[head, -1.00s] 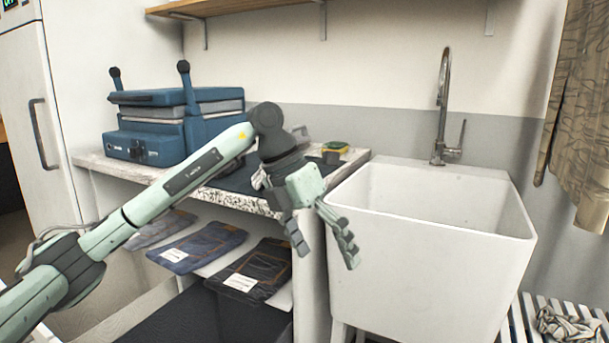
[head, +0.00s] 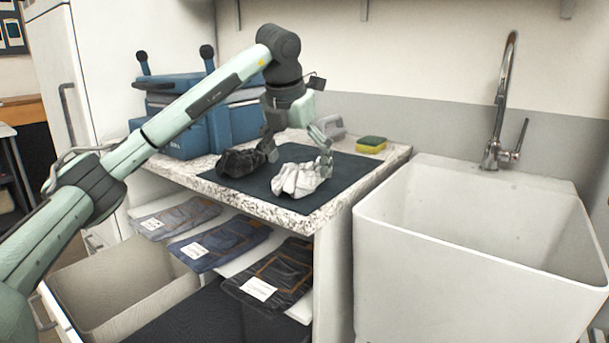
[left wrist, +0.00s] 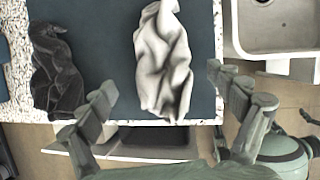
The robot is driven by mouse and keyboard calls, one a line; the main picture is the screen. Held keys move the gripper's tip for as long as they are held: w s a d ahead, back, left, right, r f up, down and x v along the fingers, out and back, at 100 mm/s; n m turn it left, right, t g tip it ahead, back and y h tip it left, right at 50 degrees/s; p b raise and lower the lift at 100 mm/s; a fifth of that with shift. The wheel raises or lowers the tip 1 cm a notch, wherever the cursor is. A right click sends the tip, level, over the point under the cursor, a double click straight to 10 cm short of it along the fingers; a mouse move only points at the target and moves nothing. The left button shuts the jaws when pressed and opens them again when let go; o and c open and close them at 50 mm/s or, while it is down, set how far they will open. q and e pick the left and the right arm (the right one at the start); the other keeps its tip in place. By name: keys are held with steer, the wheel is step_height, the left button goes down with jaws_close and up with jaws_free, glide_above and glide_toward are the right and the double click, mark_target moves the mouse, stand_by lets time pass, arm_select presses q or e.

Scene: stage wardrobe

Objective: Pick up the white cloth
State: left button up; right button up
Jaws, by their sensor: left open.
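The white cloth (head: 298,179) lies crumpled on a dark mat (head: 335,190) on the speckled counter. It also shows in the left wrist view (left wrist: 163,62), ahead of and between the two fingers. My left gripper (head: 298,154) is open and empty above the counter, close to the cloth. In the head view one finger comes down near the black cloth and the other by the far right side of the white cloth. In the left wrist view the gripper (left wrist: 160,92) has its fingers spread wider than the cloth. My right gripper is not in view.
A black cloth (head: 240,163) lies left of the white one on the mat. A sponge (head: 371,144) lies behind right. A blue press (head: 185,130) stands at the back left. The white sink (head: 455,265) is to the right. Folded garments (head: 275,272) lie on the shelf below.

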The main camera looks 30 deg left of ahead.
arm_select(q)
steer(key=x, duration=0.3)
steer(key=shift+d+f, duration=0.1)
steer(key=shift+f, duration=0.1)
steer(key=shift+c, duration=0.3)
steer(key=c, duration=0.9)
steer(key=shift+r, duration=0.1)
